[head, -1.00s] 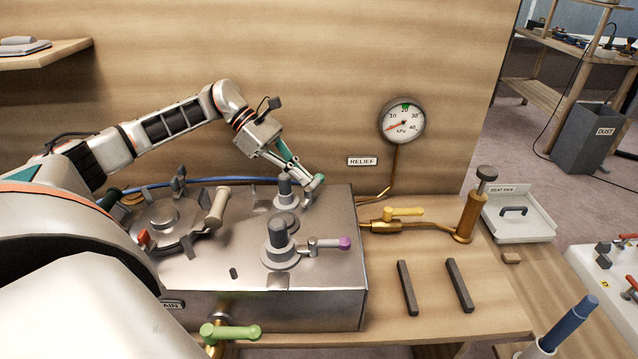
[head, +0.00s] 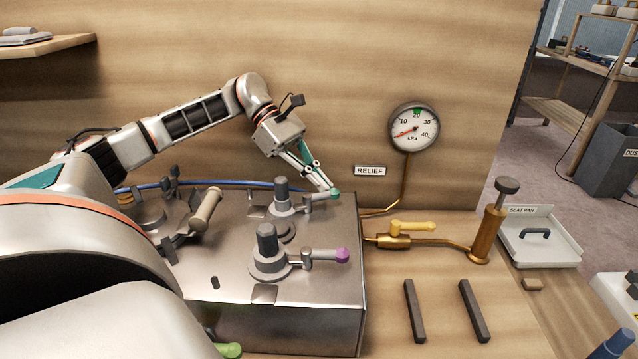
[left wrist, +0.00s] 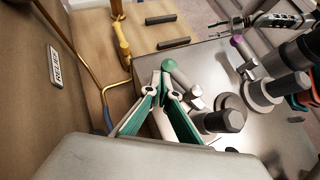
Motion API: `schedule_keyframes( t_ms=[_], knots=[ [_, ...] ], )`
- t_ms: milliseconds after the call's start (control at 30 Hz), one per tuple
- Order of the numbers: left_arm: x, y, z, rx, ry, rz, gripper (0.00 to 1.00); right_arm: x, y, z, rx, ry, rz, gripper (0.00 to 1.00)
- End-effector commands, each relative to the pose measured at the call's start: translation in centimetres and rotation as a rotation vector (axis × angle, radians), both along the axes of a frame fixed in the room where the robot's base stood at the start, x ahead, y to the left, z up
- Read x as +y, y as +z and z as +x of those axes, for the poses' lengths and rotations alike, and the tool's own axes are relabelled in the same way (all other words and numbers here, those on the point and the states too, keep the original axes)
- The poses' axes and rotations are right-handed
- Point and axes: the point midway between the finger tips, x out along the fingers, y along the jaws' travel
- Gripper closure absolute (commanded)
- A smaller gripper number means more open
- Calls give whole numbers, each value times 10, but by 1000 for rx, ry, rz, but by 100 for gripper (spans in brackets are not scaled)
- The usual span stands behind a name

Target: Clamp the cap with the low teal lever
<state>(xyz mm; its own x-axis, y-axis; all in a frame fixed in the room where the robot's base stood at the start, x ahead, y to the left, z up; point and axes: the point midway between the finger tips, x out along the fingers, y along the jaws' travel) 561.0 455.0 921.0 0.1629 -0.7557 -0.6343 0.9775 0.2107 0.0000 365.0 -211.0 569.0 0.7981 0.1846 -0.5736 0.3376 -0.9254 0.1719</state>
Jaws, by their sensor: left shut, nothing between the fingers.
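The teal-knobbed lever (head: 318,196) extends low and nearly level to the right from the rear grey capped fitting (head: 281,190) on the metal tank top. Its teal knob also shows in the left wrist view (left wrist: 169,65), just beyond the fingertips. The fitting's cap and post show in the left wrist view (left wrist: 230,115).
A nearer fitting with a purple-knobbed lever (head: 325,256) stands in front. A large round hatch (head: 150,215) lies left. A yellow-handled valve (head: 410,228), a brass pump (head: 488,230) and two dark bars (head: 414,310) are to the right. The wooden back wall (head: 340,80) is close behind.

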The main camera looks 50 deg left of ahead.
Motion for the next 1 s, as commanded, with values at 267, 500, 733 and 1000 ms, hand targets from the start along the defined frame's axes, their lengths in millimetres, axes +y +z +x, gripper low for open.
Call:
schedule_keyframes(
  t_ms=[267, 500, 733, 1000],
  knots=[
    [-9, -2, 2, 3, 0, 0, 100, 6, -2, -3, 5, 6, 9, 62],
    [-12, -1, 3, 1, 0, 0, 100, 6, -5, -5, 9, 6, 10, 62],
    [-13, 0, 3, 0, 0, 0, 100, 6, 0, -1, -2, 5, 14, 62],
    [-13, 0, 2, 0, 0, 0, 100, 6, 2, 2, -6, 3, 14, 62]
  ],
)
